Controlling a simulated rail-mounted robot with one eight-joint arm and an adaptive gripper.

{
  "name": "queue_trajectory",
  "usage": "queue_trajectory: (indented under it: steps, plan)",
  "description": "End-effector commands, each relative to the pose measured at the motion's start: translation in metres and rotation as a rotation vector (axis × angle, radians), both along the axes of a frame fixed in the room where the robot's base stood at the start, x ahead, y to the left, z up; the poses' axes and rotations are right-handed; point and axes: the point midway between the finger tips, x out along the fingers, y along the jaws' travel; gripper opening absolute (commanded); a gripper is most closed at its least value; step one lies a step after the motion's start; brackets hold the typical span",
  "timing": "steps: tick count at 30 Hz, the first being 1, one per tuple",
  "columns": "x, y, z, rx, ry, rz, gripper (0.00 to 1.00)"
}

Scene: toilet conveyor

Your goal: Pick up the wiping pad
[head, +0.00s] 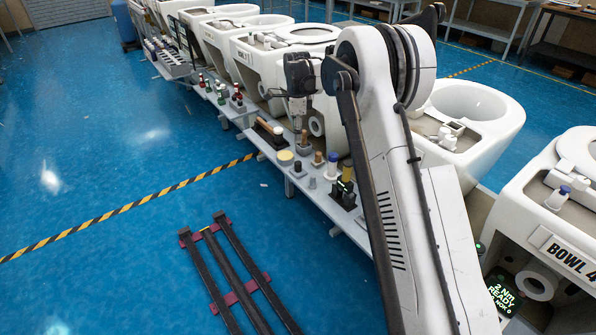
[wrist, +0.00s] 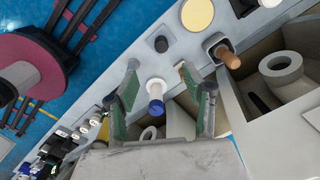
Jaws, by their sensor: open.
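A round pale-yellow pad (head: 285,158), which may be the wiping pad, lies on the narrow grey shelf in the head view. It also shows at the top of the wrist view (wrist: 197,15), beyond my fingertips. My gripper (head: 299,122) points down over the shelf, behind the pad. In the wrist view my gripper (wrist: 163,82) is open, with its two green-padded fingers spread. A white bottle with a blue cap (wrist: 156,98) shows between the fingers, with no visible contact. I cannot tell how high the fingers are above the shelf.
A wooden-handled tool in a grey holder (wrist: 226,53) and a dark knob (wrist: 161,44) stand near the fingers. A black tray with a wooden handle (head: 268,129) is farther along the shelf. White toilet bowls (head: 470,112) line the back. Blue floor (head: 110,150) is open at left.

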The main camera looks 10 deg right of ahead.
Motion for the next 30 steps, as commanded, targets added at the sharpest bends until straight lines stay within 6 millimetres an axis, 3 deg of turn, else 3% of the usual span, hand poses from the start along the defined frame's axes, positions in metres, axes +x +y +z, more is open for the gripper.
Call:
queue_trajectory:
  steps: [8, 18, 30]
  plan:
    - [0.007, 0.0, -0.028, 0.0, 0.015, -0.044, 0.46]
    - [0.006, 0.0, -0.086, 0.001, 0.014, -0.042, 0.46]
    - [0.006, -0.002, -0.112, 0.001, 0.014, -0.041, 0.46]
